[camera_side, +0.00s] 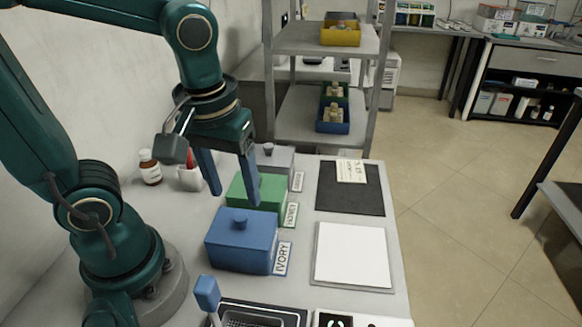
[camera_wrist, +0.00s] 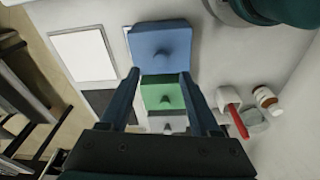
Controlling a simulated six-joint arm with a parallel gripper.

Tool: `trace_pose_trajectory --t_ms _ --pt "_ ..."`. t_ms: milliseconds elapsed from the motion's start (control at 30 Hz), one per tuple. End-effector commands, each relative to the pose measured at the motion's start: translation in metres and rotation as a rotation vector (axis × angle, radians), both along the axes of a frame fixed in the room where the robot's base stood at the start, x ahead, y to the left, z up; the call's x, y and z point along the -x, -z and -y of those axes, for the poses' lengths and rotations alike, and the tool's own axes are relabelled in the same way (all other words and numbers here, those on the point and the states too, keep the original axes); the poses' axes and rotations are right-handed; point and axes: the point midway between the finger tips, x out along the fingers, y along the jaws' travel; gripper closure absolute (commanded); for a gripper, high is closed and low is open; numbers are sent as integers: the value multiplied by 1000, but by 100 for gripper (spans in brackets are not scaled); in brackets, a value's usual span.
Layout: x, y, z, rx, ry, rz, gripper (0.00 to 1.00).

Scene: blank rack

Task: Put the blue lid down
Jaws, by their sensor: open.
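The blue lid (camera_side: 240,229), with a small round knob on top, sits on the blue box (camera_side: 240,257) at the front of a row of boxes. It also shows from above in the wrist view (camera_wrist: 158,50). A label reading "IVORY" (camera_side: 283,258) stands at the box's right side. My gripper (camera_side: 232,198) is open and empty, its fingers pointing down above the row, near the green box (camera_side: 262,192) and behind the blue lid's knob. In the wrist view my gripper (camera_wrist: 158,80) has its fingers wide apart, with nothing between them touching either one.
A grey box (camera_side: 278,158) stands behind the green box. A white pad (camera_side: 352,255) and a dark mat (camera_side: 335,190) with a card on it lie to the right. A brown bottle (camera_side: 150,168) and a white cup (camera_side: 190,178) stand at left. A blue-handled basket (camera_side: 207,293) is in front.

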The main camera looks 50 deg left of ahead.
Motion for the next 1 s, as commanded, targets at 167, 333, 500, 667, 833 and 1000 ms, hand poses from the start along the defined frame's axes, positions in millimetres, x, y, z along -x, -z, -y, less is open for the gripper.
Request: trace_pose_trajectory --t_ms 167,333,500,667,833,1000 --pt "0 12 1 -2 9 -29 37" --pt "-1 31 -1 -2 9 -29 37" --pt "-3 48 -2 -3 9 -28 37" --pt "-4 54 -3 -2 10 -24 37" --pt "-4 55 -3 -2 10 -23 37" --pt "-4 55 -3 -2 10 -23 71"
